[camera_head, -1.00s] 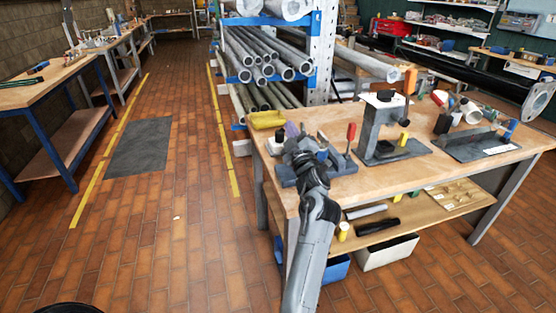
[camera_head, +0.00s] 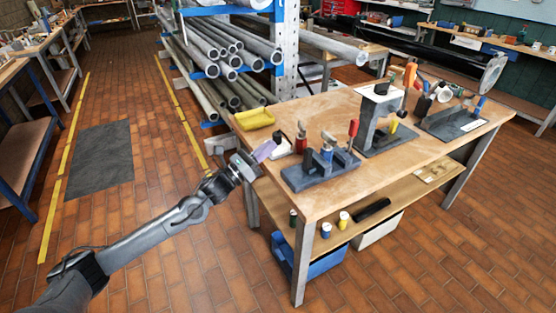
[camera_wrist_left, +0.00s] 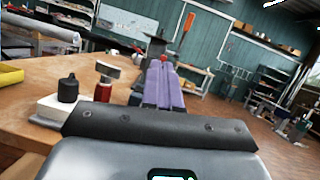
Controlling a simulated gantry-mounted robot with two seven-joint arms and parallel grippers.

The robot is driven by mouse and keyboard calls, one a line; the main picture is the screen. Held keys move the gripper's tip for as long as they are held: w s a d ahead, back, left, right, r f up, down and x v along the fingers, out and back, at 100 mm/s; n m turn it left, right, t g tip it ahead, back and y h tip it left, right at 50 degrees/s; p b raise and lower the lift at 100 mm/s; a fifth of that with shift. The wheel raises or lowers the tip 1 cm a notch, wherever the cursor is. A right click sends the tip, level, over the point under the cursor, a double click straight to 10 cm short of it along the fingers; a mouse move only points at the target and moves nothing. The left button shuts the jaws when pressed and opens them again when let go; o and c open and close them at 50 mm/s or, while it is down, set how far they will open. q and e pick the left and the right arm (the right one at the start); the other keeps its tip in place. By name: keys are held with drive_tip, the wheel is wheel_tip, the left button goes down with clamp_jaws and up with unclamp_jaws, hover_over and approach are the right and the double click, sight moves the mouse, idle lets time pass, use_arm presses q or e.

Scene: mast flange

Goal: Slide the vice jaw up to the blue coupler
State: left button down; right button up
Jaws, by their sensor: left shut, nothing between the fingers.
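The grey-blue vice (camera_head: 320,172) stands on the near left part of the wooden workbench. Small upright blocks rise from it, and a small blue piece (camera_head: 327,150), which looks like the blue coupler, sits among them. I cannot tell the jaw's exact gap to it. My left gripper (camera_head: 266,150) has purple fingers, is shut and empty, and is at the bench's left edge, left of the vice and apart from it. In the left wrist view its shut fingers (camera_wrist_left: 163,85) point ahead and cover much of what lies beyond. My right gripper is out of view.
A yellow tray (camera_head: 254,119) lies behind. A grey press stand (camera_head: 375,120) is right of the vice. The bench's front middle is clear.

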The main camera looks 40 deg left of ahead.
sight(294, 173)
use_arm(q)
drive_tip(key=shift+s+f+m+g+h, duration=0.6)
drive_tip(key=shift+s+f+m+g, duration=1.3)
drive_tip(key=shift+f, duration=3.4)
drive_tip(key=shift+n+g, duration=0.3)
drive_tip(key=shift+n, duration=0.2)
drive_tip(key=b+x, duration=0.3)
drive_tip(key=x, duration=1)
drive_tip(key=shift+w+a, duration=0.1)
drive_tip(key=shift+a, duration=0.05)
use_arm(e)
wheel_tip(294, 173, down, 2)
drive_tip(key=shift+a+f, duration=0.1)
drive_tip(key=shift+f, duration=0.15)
use_arm(q)
drive_tip(key=shift+a, duration=0.1)
